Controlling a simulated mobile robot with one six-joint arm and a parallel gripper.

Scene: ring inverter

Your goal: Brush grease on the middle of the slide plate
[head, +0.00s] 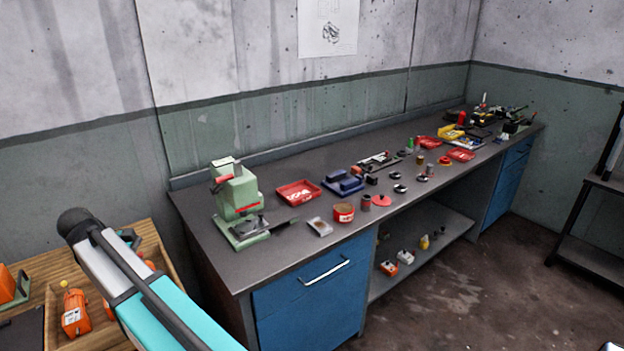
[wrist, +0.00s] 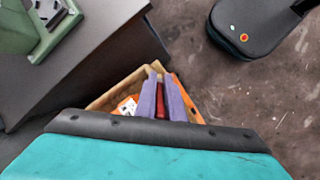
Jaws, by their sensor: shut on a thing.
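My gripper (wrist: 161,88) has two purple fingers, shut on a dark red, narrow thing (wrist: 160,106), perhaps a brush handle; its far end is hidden. The gripper points down over a wooden tray (wrist: 103,102) and is hidden in the head view. On the bench, a red tin (head: 344,213) with brown content stands near the front edge, perhaps the grease. A small pale flat piece (head: 320,227) lies left of it. I cannot tell which thing is the slide plate. A green press (head: 238,191) stands at the bench's left end; its base also shows in the wrist view (wrist: 24,38).
The bench top (head: 215,262) is bare at its front left corner. A red tray (head: 298,192) and dark blue blocks (head: 343,183) stand behind the tin. Many small parts crowd the far right. The wooden tray at lower left holds orange parts (head: 76,313).

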